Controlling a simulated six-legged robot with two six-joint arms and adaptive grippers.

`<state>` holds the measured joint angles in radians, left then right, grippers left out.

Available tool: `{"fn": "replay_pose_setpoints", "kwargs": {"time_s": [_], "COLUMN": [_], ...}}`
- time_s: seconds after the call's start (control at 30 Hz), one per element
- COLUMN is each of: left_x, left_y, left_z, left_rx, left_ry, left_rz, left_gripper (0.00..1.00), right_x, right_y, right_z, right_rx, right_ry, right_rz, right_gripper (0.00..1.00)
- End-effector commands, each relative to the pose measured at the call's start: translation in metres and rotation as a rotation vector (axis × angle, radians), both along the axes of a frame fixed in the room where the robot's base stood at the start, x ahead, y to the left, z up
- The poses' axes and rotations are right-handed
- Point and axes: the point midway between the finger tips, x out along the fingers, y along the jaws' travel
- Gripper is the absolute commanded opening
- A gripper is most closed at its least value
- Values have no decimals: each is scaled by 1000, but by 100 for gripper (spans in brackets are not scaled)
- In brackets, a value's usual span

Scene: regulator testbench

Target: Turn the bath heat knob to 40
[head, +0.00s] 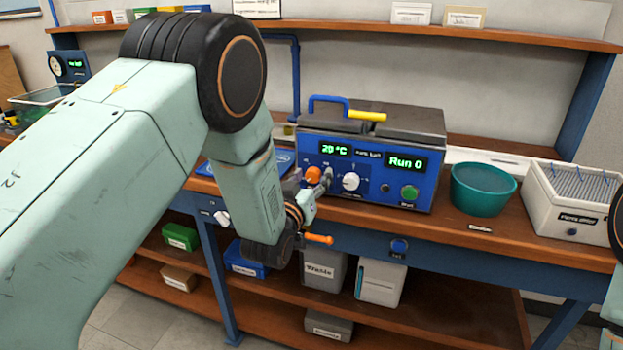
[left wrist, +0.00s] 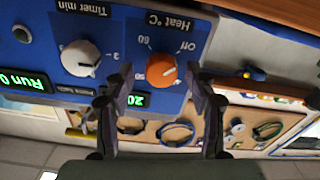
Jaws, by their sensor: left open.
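The bath unit (head: 330,185) is a blue box with a dark lid on the bench. Its green displays read 20 °C and Run 0. The orange heat knob (head: 313,175) is on its front panel, left of the white timer knob (head: 350,181). My left gripper (head: 321,180) is at the panel, partly covering the area by the heat knob. In the left wrist view, which is upside down, the heat knob (left wrist: 161,70) lies between the tips of the open left gripper (left wrist: 159,76), with gaps showing at both sides. The knob's exact pointer setting is unclear. My right gripper is out of view.
A green button (head: 410,192) is on the panel's right. A teal bowl (head: 482,190) and a white rack box (head: 570,205) stand right of the unit. The timer knob (left wrist: 80,58) sits close beside the left gripper's finger in the left wrist view.

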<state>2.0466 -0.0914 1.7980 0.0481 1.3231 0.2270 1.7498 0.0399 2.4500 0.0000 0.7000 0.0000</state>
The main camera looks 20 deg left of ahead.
Motion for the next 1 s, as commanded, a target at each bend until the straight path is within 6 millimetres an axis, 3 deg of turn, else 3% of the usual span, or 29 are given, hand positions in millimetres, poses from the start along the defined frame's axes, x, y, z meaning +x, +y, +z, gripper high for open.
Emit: {"fn": "replay_pose_setpoints", "kwargs": {"time_s": [0.23, 0.83, 1.0], "left_x": [0, 0, 0], "left_y": [-1, -1, -1], "left_z": [-1, 0, 0], "left_rx": [0, 0, 6], "left_ry": [1, 1, 1], "left_rz": [1, 0, 0], "left_gripper": [54, 3, 2], "right_x": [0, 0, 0], "right_y": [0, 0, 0], "right_z": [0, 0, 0], "right_rx": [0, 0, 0], "right_ry": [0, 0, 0], "right_rz": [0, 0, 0], "right_gripper": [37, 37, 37]}}
